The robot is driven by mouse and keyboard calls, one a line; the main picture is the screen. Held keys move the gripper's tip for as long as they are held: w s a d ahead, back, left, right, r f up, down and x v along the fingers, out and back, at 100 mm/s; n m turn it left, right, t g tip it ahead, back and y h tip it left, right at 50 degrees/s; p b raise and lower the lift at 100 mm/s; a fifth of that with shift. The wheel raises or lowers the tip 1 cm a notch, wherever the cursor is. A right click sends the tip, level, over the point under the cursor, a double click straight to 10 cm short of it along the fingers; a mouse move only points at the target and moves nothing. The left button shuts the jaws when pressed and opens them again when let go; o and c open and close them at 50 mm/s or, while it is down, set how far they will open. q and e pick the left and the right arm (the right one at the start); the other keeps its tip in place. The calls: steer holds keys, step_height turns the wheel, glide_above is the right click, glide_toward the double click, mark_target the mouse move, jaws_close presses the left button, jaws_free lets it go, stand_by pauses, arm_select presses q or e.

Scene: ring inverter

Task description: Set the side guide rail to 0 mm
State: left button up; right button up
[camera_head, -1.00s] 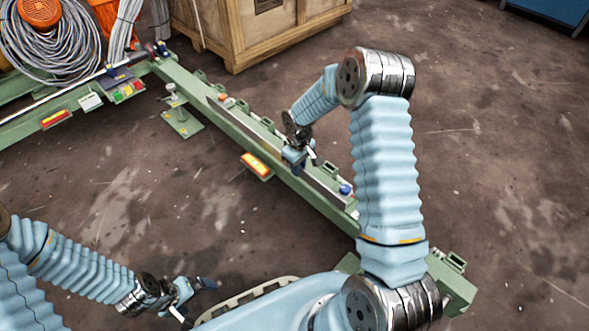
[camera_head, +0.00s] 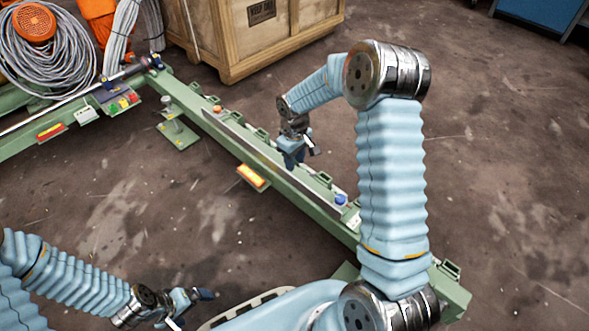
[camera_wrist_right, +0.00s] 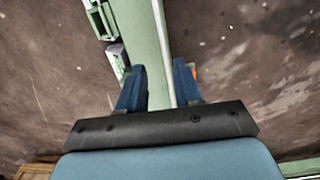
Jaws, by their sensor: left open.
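The side guide rail (camera_head: 255,152) is a long, thin grey strip along a green beam (camera_head: 332,222) that runs diagonally across the head view. A blue knob (camera_head: 340,199) is near its lower right end and an orange knob (camera_head: 217,109) near its upper left end. My right gripper (camera_head: 293,163) is over the middle of the rail, pointing down. In the right wrist view its two blue fingers (camera_wrist_right: 159,84) are apart, with the green beam (camera_wrist_right: 143,30) passing beneath; I cannot tell whether they touch the rail. My left gripper (camera_head: 197,300) is open and empty, low in the head view. No scale reading is legible.
A yellow-orange box (camera_head: 253,177) sticks out from the beam's near side. A green foot plate (camera_head: 178,136) stands by its upper left part. A wooden crate (camera_head: 265,45) is behind, with coiled grey cable (camera_head: 45,70) at upper left. Bare floor lies right.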

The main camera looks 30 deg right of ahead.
step_height(320, 180, up, 5)
steer(key=shift+r+p, duration=0.15)
steer(key=shift+p, duration=0.15)
steer(key=s+a+f+m+y+p, duration=0.1)
steer(key=s+a+f+y+p, duration=0.2)
steer(key=s+a+f+p, duration=0.5)
steer(key=s+a+m+p, duration=0.1)
steer(key=s+a+m, duration=0.1)
steer(key=s+a, duration=0.2)
steer(key=s+a+f+m+y, duration=0.1)
steer(key=s+a, duration=0.4)
steer(key=s, duration=0.5)
steer(key=shift+s+a+f+m+t+p, duration=0.3)
steer(key=shift+m+t+p, duration=0.1)
steer(key=shift+m, duration=0.4)
